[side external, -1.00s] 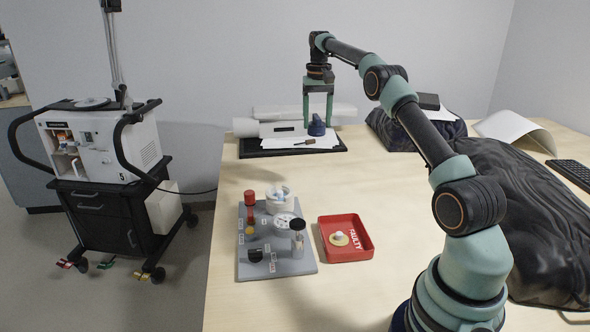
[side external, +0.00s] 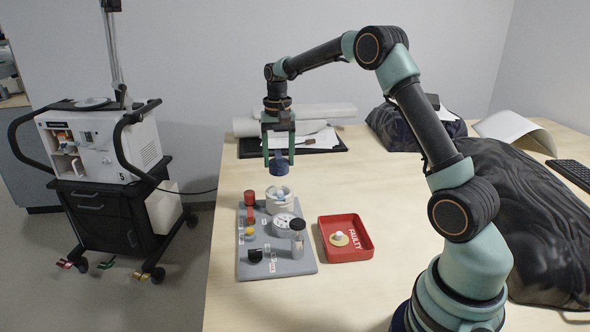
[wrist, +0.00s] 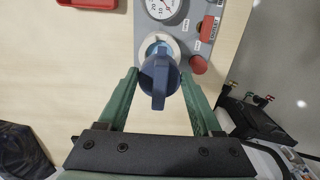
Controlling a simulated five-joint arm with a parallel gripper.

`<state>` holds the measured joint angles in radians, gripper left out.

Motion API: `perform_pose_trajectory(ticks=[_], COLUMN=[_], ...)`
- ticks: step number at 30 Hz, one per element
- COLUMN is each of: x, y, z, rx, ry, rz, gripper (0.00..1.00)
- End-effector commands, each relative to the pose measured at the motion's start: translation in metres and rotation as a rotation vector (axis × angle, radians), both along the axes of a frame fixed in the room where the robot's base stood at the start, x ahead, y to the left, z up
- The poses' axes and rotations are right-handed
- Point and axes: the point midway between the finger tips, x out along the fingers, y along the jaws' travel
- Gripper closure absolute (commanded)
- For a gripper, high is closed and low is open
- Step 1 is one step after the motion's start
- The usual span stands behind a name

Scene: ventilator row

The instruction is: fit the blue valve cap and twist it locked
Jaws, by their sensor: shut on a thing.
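My gripper (side external: 278,160) is shut on the blue valve cap (side external: 279,166). It holds the cap above the white round valve seat (side external: 280,203) at the back of the grey panel (side external: 285,266). In the wrist view the blue cap (wrist: 160,82) sits between the green fingers and covers much of the white seat (wrist: 150,46), whose pale blue middle partly shows. In the side external view a gap shows between cap and seat.
The panel also carries a dial gauge (side external: 283,226), a red knob (side external: 249,197), a black knob (side external: 255,256) and a clear cylinder (side external: 297,238). A red tray (side external: 345,258) marked FAULTY holds a pale disc-shaped part (side external: 340,239). A dark tray with papers (side external: 320,145) lies behind.

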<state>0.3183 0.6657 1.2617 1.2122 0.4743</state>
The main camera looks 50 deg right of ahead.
Motion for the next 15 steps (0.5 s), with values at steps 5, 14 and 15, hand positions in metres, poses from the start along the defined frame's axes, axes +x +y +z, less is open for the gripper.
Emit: perform_pose_trajectory(ticks=[5, 14, 15], x=[-0.001, 0.0, -0.001], y=[0.0, 0.0, 0.0], z=[-0.014, -0.039, -0.041], rx=[0.001, 0.001, 0.001], ry=[0.003, 0.003, 0.004], rz=[0.0, 0.001, 0.001], gripper=[0.88, 0.88, 0.88])
